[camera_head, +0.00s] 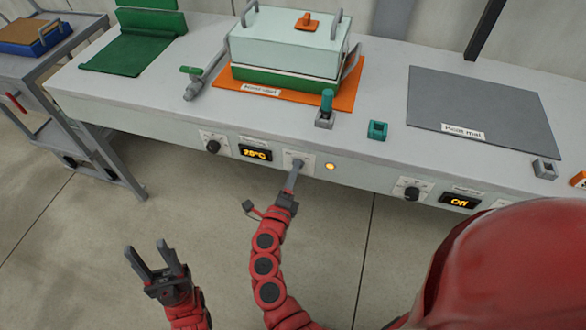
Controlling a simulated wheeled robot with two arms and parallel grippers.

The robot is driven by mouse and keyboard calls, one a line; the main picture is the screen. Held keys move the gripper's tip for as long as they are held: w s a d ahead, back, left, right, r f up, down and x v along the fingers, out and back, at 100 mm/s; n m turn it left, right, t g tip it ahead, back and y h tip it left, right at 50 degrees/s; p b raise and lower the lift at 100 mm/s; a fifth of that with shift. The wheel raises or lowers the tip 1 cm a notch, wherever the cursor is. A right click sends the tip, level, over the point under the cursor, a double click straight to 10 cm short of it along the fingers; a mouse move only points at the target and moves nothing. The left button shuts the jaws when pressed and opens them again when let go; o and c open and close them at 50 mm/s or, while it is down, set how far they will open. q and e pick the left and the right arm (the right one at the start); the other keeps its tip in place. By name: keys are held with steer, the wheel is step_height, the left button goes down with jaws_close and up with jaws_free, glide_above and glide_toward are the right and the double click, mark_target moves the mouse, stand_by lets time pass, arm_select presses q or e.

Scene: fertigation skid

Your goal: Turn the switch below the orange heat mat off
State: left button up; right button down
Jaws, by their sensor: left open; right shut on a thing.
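The orange heat mat (346,100) lies on the bench under a pale green-lidded box. Below it on the bench's front face is the switch plate (304,157), with a lit amber lamp (330,167) to its right and a display (256,153) reading about 28°C to its left. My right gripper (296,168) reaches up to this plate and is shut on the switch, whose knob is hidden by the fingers. Its setting cannot be seen. My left gripper (155,256) is open and empty, low over the floor at the left.
A black knob (213,147) sits left of the display. A grey heat mat (480,105) lies at the right, with another knob (411,194) and a display (459,201) reading Off below it. A grey cart (88,150) stands at the left. The floor before the bench is clear.

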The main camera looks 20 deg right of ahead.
steer(key=n+p, duration=0.9)
steer(key=n, duration=0.3)
steer(key=shift+f, duration=0.15)
stand_by(0.5)
steer(key=shift+c, duration=1.4)
jaws_free()
